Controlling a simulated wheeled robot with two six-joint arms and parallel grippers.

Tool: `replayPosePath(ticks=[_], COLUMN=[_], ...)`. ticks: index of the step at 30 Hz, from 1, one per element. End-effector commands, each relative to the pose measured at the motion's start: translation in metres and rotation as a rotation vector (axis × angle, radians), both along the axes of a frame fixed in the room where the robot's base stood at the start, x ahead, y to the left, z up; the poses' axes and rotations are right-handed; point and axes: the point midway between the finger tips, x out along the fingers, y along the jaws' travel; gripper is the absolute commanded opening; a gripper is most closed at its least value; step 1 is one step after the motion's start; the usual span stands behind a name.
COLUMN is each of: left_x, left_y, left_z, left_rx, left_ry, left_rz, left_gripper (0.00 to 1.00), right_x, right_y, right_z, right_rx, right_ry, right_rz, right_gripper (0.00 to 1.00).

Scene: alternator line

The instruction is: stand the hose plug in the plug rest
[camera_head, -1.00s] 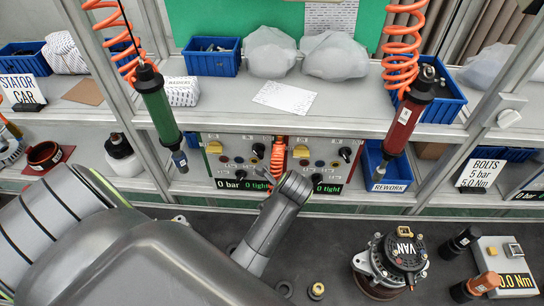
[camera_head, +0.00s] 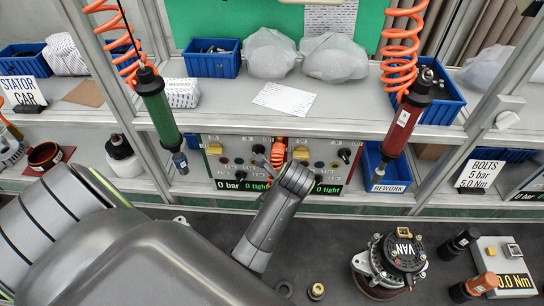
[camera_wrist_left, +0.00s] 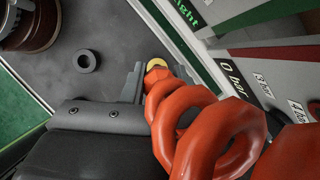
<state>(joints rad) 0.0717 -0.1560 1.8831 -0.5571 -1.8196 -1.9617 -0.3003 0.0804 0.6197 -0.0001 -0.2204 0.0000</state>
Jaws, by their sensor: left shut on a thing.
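My left gripper (camera_wrist_left: 158,84) is shut on the hose plug (camera_wrist_left: 157,73), at the end of the orange coiled hose. A brass-coloured ring shows at the plug's tip between the fingers in the left wrist view; I cannot tell whether it belongs to the plug. In the head view the gripper (camera_head: 268,158) is in front of the control panel, with the orange hose (camera_head: 280,153) beside it. My arm hides much of the plug there. I cannot make out the plug rest for certain. My right gripper is not in view.
The control panel (camera_head: 327,172) with knobs and "0 bar" and "tight" displays is behind the gripper. On the dark bench are a dark ring (camera_head: 285,289), a brass-centred ring (camera_head: 316,291) and an alternator (camera_head: 385,268). Green (camera_head: 157,108) and red (camera_head: 406,118) tools hang at either side.

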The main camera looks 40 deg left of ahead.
Motion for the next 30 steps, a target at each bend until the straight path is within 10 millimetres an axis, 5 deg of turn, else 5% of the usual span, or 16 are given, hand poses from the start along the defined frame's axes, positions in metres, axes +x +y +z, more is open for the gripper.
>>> replayPosePath(ticks=[11, 20, 30], left_x=[0.0, 0.0, 0.0], left_y=[0.0, 0.0, 0.0], left_z=[0.025, 0.044, 0.044], left_rx=[0.0, 0.001, 0.0], left_ry=[0.001, -0.002, 0.0], left_rz=[0.0, 0.001, 0.0], left_gripper=[0.08, 0.08, 0.08], right_x=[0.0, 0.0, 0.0], right_y=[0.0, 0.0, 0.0], right_z=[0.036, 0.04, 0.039], right_rx=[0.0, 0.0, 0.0], right_ry=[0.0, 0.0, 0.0], right_rz=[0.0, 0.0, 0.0], right_gripper=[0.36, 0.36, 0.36])
